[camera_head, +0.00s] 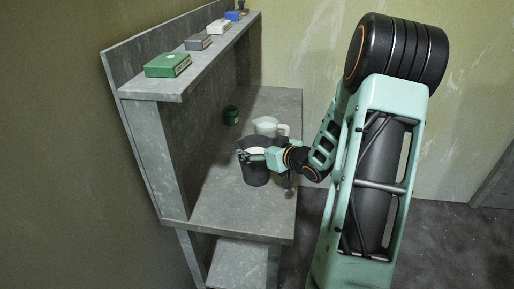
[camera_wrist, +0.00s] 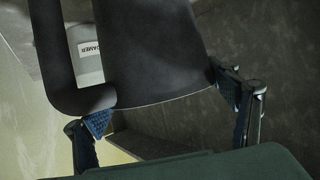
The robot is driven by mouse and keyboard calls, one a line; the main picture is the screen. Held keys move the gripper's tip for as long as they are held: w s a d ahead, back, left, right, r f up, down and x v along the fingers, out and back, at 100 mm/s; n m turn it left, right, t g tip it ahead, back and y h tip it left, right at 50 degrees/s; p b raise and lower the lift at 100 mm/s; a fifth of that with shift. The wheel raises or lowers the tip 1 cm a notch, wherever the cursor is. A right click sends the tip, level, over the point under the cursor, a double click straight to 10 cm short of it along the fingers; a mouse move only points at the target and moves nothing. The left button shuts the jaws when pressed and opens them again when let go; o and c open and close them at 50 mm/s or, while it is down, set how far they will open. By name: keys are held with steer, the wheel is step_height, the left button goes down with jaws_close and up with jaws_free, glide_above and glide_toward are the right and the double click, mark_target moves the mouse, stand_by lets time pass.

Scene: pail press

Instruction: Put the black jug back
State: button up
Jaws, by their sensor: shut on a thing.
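In the wrist view, the jug's dark body (camera_wrist: 150,45) fills the space between the two fingers of my gripper (camera_wrist: 162,98), one finger on each side. I cannot tell whether the jug's base touches the counter or hangs just above it.
A white jug (camera_head: 268,126) stands close behind the black one; a pale labelled surface (camera_wrist: 88,50) shows behind it in the wrist view. A green container (camera_head: 231,116) stands further back. The shelf (camera_head: 160,88) carries several small boxes, including a green one (camera_head: 167,65). The counter's front (camera_head: 225,222) is clear.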

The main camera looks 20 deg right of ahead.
steer(key=shift+r, duration=0.1)
steer(key=o, duration=2.1)
steer(key=shift+f, duration=0.25)
steer(key=shift+r, duration=0.1)
steer(key=shift+s+r, duration=0.1)
steer(key=shift+r, duration=0.1)
steer(key=v, duration=1.1)
steer(key=shift+s+d+r+p, duration=0.1)
steer(key=shift+s+p, duration=0.25)
steer(key=shift+s, duration=0.05)
